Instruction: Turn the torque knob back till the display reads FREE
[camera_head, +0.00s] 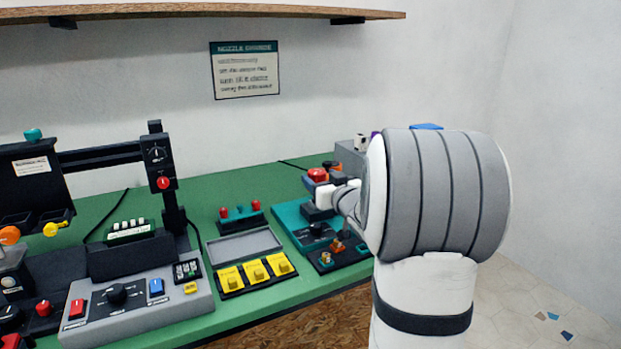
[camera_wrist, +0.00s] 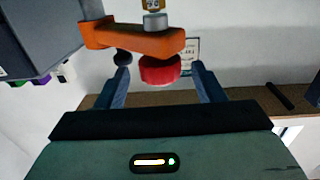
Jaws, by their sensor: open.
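A red round knob (camera_wrist: 160,70) hangs under an orange arm (camera_wrist: 135,40) in the wrist view; I take it for the torque knob. In the head view a red knob (camera_head: 317,174) stands above the teal unit (camera_head: 290,216), partly behind my gripper (camera_head: 322,190). In the wrist view my gripper (camera_wrist: 161,72) is open, with one blue finger on each side of the red knob and a gap at both sides. I cannot tell whether the knob's depth lies within the fingers. A small yellow face (camera_wrist: 152,4) at the top edge is cut off and unreadable. No display reading FREE is legible.
A grey box (camera_wrist: 38,35) stands close on the left in the wrist view. In the head view, a tray with yellow switches (camera_head: 254,272) and a grey control panel (camera_head: 130,305) sit on the green bench (camera_head: 240,310). A shelf (camera_head: 200,11) runs above.

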